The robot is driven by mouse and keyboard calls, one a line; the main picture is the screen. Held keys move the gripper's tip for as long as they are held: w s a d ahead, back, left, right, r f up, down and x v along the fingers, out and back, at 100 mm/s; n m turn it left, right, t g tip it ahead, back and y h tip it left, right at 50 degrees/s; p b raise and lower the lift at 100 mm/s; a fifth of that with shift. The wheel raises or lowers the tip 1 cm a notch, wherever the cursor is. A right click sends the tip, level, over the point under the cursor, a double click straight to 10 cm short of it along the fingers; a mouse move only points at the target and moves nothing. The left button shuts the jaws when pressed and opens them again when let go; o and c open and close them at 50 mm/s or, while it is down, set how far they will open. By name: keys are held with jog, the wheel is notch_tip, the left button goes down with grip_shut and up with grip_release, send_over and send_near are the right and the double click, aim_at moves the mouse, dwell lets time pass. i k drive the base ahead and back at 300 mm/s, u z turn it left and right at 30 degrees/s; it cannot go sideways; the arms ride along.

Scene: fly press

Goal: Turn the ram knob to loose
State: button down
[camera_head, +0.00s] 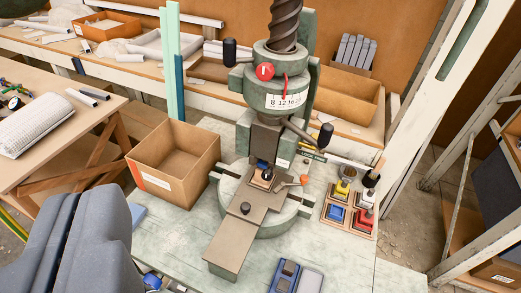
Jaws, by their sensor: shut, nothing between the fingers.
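The green fly press stands in the middle, its dark screw rising out of the top of the picture. A round red knob (265,71) sits on the front of the press head, above a white scale plate (286,101) with numbers. A red pointer hangs beside it. Dark-ended handles stick out at the left (229,52) and lower right (325,135). I cannot tell which of these is the ram knob, and no loose marking is readable. My gripper (86,205) is large and grey at the lower left, shut and empty, well apart from the press.
A cardboard box (150,183) stands left of the press. A small tray of coloured blocks (338,214) is at its right, and a blue device (285,276) lies in front. A side table (105,104) is at left. The bench's front left is partly hidden by my gripper.

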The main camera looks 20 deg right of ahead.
aim_at(267, 175)
jog(key=k, duration=1.2)
jog(key=u, duration=0.35)
jog(key=i, duration=1.7)
jog(key=z, duration=0.65)
